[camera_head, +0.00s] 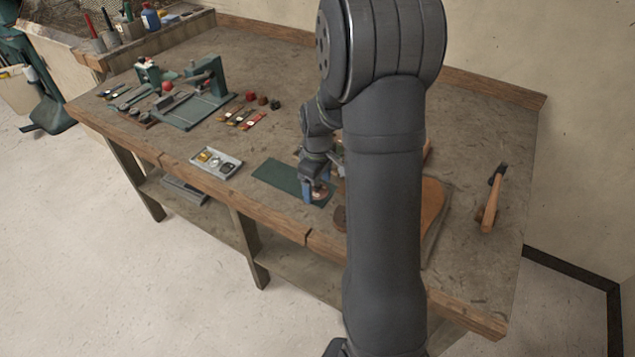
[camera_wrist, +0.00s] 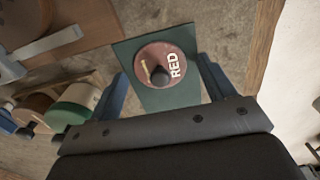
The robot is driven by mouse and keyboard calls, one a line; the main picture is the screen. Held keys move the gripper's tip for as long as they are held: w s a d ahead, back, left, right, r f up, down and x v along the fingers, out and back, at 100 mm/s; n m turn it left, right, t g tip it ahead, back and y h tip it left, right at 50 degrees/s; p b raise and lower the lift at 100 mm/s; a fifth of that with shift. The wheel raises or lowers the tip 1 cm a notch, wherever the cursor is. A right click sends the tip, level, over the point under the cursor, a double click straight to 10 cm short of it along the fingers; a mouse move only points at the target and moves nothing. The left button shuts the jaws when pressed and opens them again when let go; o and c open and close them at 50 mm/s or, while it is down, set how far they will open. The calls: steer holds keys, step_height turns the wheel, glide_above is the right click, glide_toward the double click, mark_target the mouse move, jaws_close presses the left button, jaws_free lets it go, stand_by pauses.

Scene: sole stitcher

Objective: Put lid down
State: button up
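A round reddish-brown lid (camera_wrist: 150,58) marked RED, with a dark knob, shows in the wrist view over the green mat (camera_wrist: 130,50). It appears to lie on the mat. My gripper (camera_wrist: 162,66) has its two blue fingers apart, one on each side of the lid, with a visible gap to it. In the head view my gripper (camera_head: 314,193) is low over the right end of the mat (camera_head: 275,175), with the lid (camera_head: 321,190) partly showing beside a finger. My arm hides part of this area.
Jars, one green-topped (camera_wrist: 75,110), stand in a row at the left of the wrist view. A small tray (camera_head: 217,162) lies left of the mat. The front table edge is near.

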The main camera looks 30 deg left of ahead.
step_height(320, 180, up, 12)
steer(key=shift+r, duration=0.2)
stand_by(0.4)
steer(key=shift+f, duration=0.1)
step_height(320, 180, down, 12)
steer(key=shift+r, duration=1.8)
